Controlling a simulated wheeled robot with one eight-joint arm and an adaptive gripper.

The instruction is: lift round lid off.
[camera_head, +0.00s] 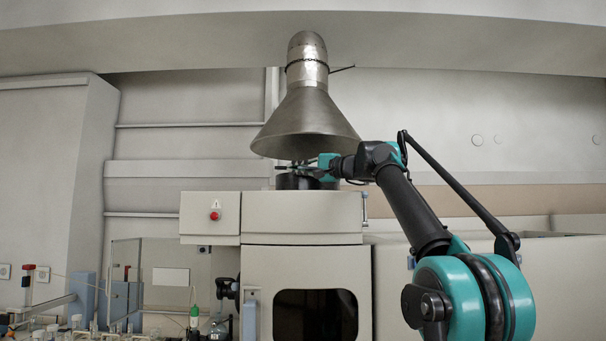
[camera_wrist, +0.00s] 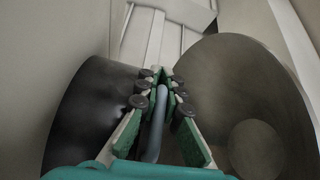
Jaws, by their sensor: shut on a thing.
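The round lid (camera_wrist: 85,100) shows in the wrist view as a dark, smooth, round shape at the left, beside my fingers. A grey curved bar (camera_wrist: 152,135), which looks like its handle, lies between my fingers. My gripper (camera_head: 297,168) reaches in from the right over the dark round top (camera_head: 290,183) of the machine, just under the metal hood. My gripper's green-padded fingers also show in the wrist view (camera_wrist: 163,95), closed around the bar. Whether the lid rests on its seat or is clear of it I cannot tell.
A cone-shaped metal hood (camera_head: 305,118) hangs close above my gripper and fills the right of the wrist view (camera_wrist: 235,85). The beige machine (camera_head: 300,215) with a red button (camera_head: 214,216) stands below. Glassware and bottles crowd the lower left.

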